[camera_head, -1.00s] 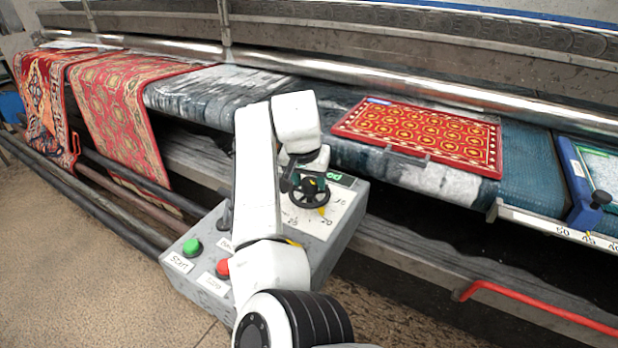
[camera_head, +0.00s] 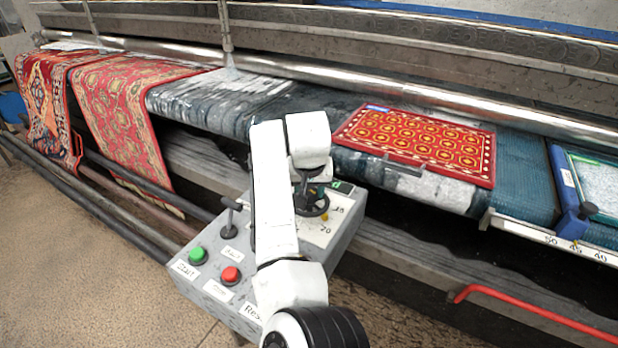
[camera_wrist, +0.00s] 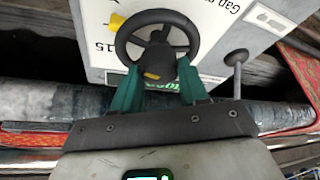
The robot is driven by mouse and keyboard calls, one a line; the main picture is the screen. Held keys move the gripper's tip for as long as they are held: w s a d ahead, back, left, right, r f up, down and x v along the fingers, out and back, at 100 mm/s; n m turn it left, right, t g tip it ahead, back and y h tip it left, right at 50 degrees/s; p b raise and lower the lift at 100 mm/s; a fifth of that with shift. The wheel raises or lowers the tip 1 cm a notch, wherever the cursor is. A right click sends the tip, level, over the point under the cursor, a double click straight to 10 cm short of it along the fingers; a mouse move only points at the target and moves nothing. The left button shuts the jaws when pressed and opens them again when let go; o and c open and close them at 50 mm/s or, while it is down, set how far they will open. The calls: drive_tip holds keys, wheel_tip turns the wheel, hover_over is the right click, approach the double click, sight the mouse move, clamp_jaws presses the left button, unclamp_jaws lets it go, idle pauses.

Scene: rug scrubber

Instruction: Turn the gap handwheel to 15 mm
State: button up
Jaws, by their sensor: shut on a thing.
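The black gap handwheel (camera_head: 313,204) stands on the white dial plate of the grey control box, and shows larger in the wrist view (camera_wrist: 124,40). Its yellow pointer (camera_wrist: 115,21) lies near the 15 mark in the wrist view. In the head view the pointer (camera_head: 324,217) appears between the 15 and 20 marks. My gripper (camera_wrist: 157,82) is shut on the handwheel, its two green fingers at the near side of the rim. In the head view my arm hides part of the dial plate (camera_head: 318,234) and most of the fingers.
The box also bears a green button (camera_head: 197,255), a red button (camera_head: 231,275) and a black lever (camera_head: 231,215). The lever stands beside the dial in the wrist view (camera_wrist: 237,65). A red patterned rug (camera_head: 420,145) lies on the belt behind. A red rail (camera_head: 530,312) is at the right.

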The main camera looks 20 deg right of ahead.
drive_tip(key=n+p, duration=0.1)
drive_tip(key=p, duration=0.1)
drive_tip(key=n+y+p, duration=0.1)
drive_tip(key=n+p, duration=0.2)
drive_tip(key=p, duration=0.1)
drive_tip(key=shift+d+r+n+y, duration=0.2)
drive_tip(key=shift+r+n+y, duration=0.1)
drive_tip(key=shift+y, duration=0.1)
drive_tip(key=n+p, duration=0.1)
drive_tip(key=n+y+p, duration=0.1)
drive_tip(key=n+p, duration=0.1)
drive_tip(key=n, duration=0.1)
drive_tip(key=shift+f+y, duration=0.25)
drive_tip(key=shift+y, duration=0.05)
drive_tip(key=shift+n, duration=0.4)
drive_tip(key=o, duration=1)
drive_tip(key=shift+o, duration=0.2)
drive_tip(key=v, duration=1)
drive_tip(key=shift+d+r, duration=0.2)
drive_tip(key=shift+r, duration=0.15)
drive_tip(key=shift+f, duration=0.1)
